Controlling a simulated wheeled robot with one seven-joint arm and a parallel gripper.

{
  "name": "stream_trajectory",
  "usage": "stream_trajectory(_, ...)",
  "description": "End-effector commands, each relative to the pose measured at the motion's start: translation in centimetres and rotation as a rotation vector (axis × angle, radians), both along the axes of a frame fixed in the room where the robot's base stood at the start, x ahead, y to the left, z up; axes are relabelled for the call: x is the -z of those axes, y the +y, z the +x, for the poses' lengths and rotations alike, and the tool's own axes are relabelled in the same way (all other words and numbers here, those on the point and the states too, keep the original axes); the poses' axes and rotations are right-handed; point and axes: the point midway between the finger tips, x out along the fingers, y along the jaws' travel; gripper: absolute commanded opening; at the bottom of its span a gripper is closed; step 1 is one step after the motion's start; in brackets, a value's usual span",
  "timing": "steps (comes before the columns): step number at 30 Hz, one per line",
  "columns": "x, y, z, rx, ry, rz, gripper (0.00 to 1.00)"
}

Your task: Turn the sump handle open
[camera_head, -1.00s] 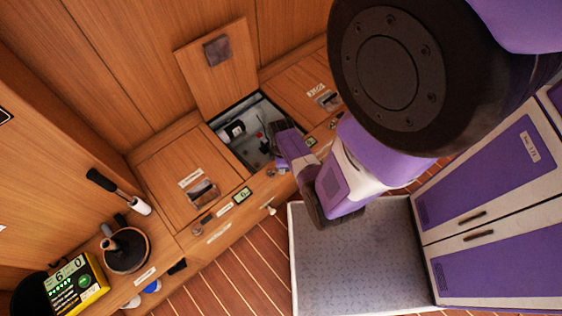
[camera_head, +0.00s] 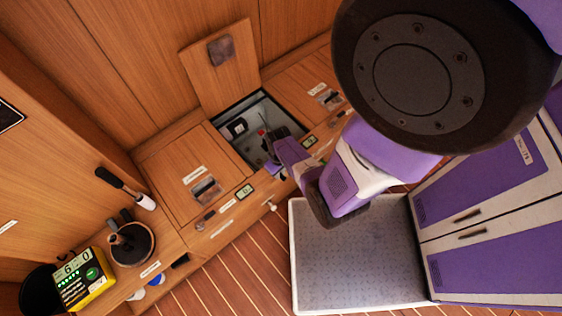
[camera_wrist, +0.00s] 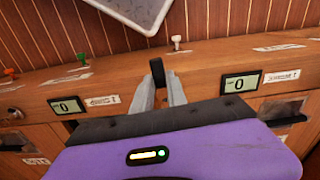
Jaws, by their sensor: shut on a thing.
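A small black handle (camera_wrist: 157,70) stands at the bench's front ledge, between two displays reading 0. My gripper (camera_wrist: 160,78) is shut on it, with a grey finger on each side. In the head view my gripper (camera_head: 272,163) reaches down to the ledge in front of the open compartment (camera_head: 243,151). The handle itself is hidden there by my gripper and arm. The labels are too small to read, so I cannot tell by name whether this is the sump handle.
A raised wooden lid (camera_head: 222,75) stands behind the compartment. Closed lids flank it. A white peg (camera_head: 270,207) sticks out from the bench front. A yellow meter (camera_head: 82,282) and a pot (camera_head: 132,247) stand at left. A grey mat (camera_head: 345,265) lies on the floor.

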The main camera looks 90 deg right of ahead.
Motion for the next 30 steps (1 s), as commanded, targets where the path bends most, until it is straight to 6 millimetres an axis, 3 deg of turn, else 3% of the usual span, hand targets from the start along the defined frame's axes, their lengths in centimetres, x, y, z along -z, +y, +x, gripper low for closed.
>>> stream_trajectory(22,0.01,0.29,0.41,0.093,-0.001,0.001,0.00)
stream_trajectory(23,0.01,0.29,0.41,0.093,-0.001,0.001,0.20)
stream_trajectory(26,0.01,0.28,0.39,0.092,-0.001,0.001,0.39)
stream_trajectory(30,0.00,0.27,0.38,0.091,-0.001,0.001,0.40)
